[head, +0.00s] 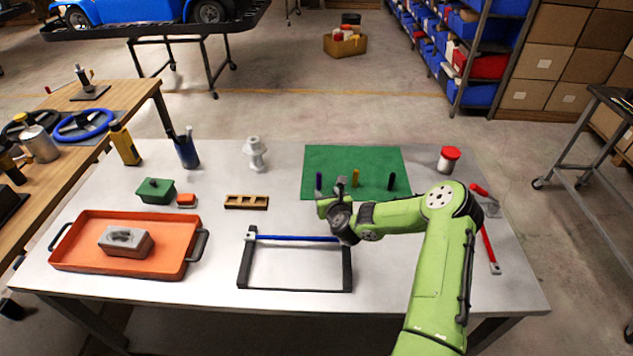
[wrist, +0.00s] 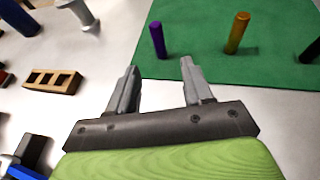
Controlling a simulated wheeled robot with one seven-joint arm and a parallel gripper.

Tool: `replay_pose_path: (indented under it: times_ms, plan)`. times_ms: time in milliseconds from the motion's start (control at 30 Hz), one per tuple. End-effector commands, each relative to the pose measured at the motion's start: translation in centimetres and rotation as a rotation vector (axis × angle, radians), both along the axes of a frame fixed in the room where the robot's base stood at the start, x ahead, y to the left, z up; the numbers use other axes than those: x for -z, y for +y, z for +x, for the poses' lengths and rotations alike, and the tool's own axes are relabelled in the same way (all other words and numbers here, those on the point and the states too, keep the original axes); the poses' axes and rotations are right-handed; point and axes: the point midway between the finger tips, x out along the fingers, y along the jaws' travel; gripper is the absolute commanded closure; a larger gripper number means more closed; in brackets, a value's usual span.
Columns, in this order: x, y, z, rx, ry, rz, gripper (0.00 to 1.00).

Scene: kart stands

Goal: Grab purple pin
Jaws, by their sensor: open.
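The purple pin (wrist: 157,40) stands upright on the green mat (wrist: 210,70), near the mat's left edge in the wrist view. In the head view the purple pin (head: 319,181) is seen just beyond my gripper. A yellow-orange pin (head: 355,178) and a black pin (head: 391,181) stand to its right on the mat; the orange pin (wrist: 237,33) also shows in the wrist view. My gripper (wrist: 160,78) is open and empty. In the wrist view its two fingers point toward the purple pin, which shows beyond and between the fingertips.
A wooden block with slots (head: 246,202) lies left of the mat. A frame with a blue bar (head: 296,238) stands near the table's front. A white fitting (head: 255,154), an orange tray (head: 178,222), a red-capped jar (head: 448,160) and a red-handled tool (head: 488,240) are farther out.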

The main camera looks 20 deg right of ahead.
Motion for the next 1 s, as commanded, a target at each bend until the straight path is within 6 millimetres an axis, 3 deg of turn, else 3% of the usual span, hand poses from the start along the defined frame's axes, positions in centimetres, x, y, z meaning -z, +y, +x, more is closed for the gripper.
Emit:
replay_pose_path:
  times_ms: [100, 267, 500, 833, 1000]
  plan:
    - [1.2, -0.3, 2.3, 0.0, -0.001, -0.001, 0.49]
    - [1.7, -0.5, 3.9, -0.002, 0.0, -0.002, 0.49]
    - [3.0, -0.9, 7.6, -0.002, 0.002, -0.004, 0.49]
    - [3.2, -1.0, 8.5, -0.003, 0.002, -0.003, 0.49]
    - [3.2, -1.0, 8.5, -0.003, 0.002, -0.003, 0.75]
